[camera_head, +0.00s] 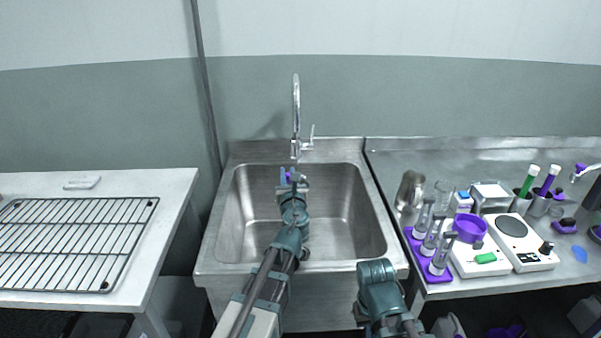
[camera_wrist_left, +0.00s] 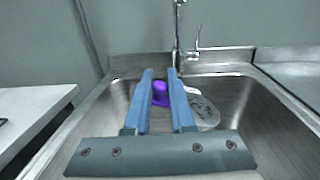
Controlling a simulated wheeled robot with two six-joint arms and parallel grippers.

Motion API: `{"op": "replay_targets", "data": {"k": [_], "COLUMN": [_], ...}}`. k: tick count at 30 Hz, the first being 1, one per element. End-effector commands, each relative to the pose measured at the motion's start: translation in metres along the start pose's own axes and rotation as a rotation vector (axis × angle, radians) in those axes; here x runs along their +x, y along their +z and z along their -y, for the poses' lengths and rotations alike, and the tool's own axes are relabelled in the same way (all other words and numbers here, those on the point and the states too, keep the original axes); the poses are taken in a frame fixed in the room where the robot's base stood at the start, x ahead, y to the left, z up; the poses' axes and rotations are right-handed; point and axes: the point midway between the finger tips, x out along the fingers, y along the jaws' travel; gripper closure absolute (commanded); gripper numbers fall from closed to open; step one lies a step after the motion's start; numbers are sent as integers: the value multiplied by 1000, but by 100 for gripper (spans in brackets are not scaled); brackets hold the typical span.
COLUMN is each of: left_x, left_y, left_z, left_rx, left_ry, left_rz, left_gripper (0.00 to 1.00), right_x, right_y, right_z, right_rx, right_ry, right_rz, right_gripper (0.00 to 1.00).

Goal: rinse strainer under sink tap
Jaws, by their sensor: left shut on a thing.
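My left gripper (camera_head: 291,181) reaches over the steel sink (camera_head: 345,225), close to the tap (camera_head: 296,110). It is shut on the purple handle of the strainer (camera_wrist_left: 159,94), which shows between the two blue fingers in the left wrist view. A grey rounded piece with holes (camera_wrist_left: 203,110) shows just right of the fingers; I cannot tell for sure if it is the strainer's head or the sink drain. The tap stands upright behind the gripper. No water stream is visible.
A white table with a wire rack (camera_head: 75,240) stands left. The sink's rim and walls surround the gripper.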

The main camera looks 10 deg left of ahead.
Motion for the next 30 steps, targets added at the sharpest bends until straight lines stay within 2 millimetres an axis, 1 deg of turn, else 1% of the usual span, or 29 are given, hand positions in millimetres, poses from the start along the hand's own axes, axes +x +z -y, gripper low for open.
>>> {"op": "replay_targets", "data": {"k": [6, 18, 30], "left_x": [-16, -44, -46], "left_y": [15, 38, 38], "left_z": [-4, -12, -12], "left_rx": [0, 0, 0], "left_ry": [0, 0, 0], "left_rz": [0, 0, 0], "left_gripper": [100, 100, 100], "right_x": [-15, -38, -37], "right_y": [1, 2, 2], "right_z": [-1, -4, -4], "right_rx": [0, 0, 0], "right_ry": [0, 0, 0], "right_rz": [0, 0, 0], "right_gripper": [100, 100, 100]}}
